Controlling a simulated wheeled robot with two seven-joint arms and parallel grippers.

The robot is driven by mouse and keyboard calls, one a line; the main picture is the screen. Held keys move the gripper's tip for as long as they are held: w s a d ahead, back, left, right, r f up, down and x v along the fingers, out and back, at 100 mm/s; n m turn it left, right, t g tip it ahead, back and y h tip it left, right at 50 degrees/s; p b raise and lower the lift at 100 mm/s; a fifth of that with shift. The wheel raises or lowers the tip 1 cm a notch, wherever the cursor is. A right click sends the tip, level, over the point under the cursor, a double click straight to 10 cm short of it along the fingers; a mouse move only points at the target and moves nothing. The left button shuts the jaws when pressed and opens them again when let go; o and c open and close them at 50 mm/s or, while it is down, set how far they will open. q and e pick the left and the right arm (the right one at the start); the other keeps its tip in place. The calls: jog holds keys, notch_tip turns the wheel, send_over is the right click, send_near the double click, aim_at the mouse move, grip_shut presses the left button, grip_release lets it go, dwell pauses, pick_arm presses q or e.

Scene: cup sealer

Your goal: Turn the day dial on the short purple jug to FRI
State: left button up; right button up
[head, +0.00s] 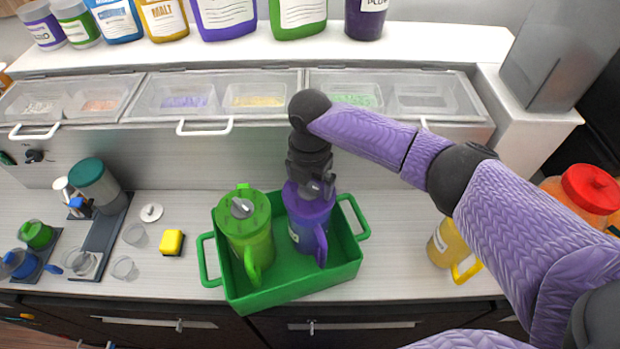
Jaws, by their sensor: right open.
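The short purple jug (308,224) stands upright in the right part of a green crate (285,290). Its handle faces the front. Its lid and day dial are mostly hidden under my right gripper (318,190), which is directly over the top of the jug, pointing down. The fingers are open around or just above the dial; I cannot tell if they touch it. The dial's setting cannot be read. My left gripper is not in view.
A green jug (250,238) with a grey dial stands left of the purple jug in the crate. A yellow jug (442,244) stands to the right. A yellow sponge (172,242) and small clear cups (124,268) lie left. Lidded bins (215,95) line the back.

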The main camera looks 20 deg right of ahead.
aim_at(310, 183)
notch_tip(310, 183, up, 10)
dwell(0.4)
